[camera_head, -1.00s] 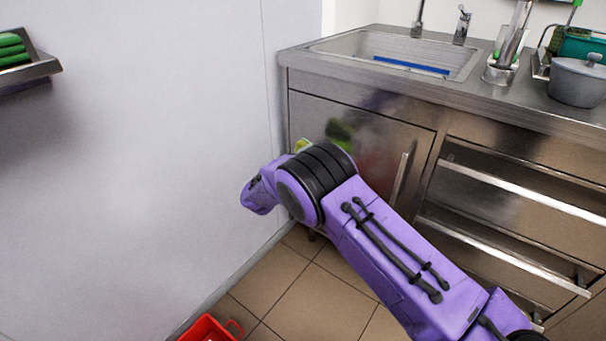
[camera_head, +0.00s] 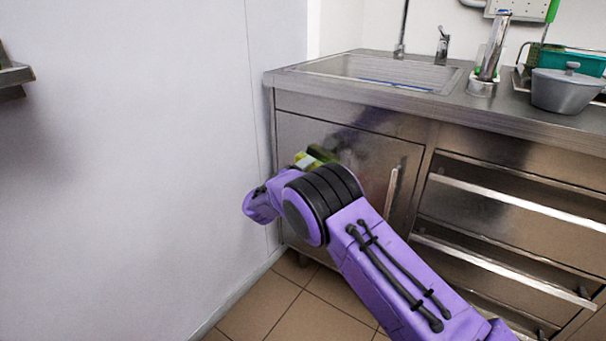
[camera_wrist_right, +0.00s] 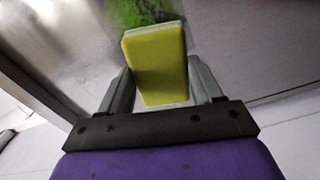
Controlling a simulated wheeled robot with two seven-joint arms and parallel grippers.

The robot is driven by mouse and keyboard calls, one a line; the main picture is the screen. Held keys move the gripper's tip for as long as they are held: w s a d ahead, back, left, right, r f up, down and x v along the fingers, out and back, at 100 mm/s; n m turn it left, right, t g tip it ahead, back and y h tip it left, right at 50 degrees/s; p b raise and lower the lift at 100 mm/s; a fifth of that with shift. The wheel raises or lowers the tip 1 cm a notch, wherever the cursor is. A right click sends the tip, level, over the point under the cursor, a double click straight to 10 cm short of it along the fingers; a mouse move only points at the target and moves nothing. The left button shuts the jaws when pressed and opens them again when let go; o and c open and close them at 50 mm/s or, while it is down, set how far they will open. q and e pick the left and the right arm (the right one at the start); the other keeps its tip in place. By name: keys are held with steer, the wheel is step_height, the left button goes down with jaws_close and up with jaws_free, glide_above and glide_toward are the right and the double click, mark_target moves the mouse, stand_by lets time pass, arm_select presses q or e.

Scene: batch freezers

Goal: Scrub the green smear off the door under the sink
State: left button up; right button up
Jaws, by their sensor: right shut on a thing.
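The steel door under the sink (camera_head: 300,130) is shut. A green smear (camera_head: 323,152) shows on its upper part, partly hidden by my right arm and the sponge; it also shows in the right wrist view (camera_wrist_right: 148,12), just beyond the sponge. My right gripper (camera_wrist_right: 160,76) is shut on a yellow-green sponge (camera_wrist_right: 157,62), which sticks out between the two fingers towards the door. The sponge also shows in the head view (camera_head: 304,160), beside the smear. I cannot tell whether it touches the door. My left gripper is in neither view.
The sink (camera_head: 385,70) is set in the steel counter above the door. The door's vertical handle (camera_head: 392,188) is right of my forearm. Drawers with long bar handles (camera_head: 515,202) are further right. A white wall (camera_head: 150,150) stands close on the left. A grey pot (camera_head: 568,90) is on the counter.

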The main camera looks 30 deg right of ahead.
steer(key=shift+x, duration=0.9)
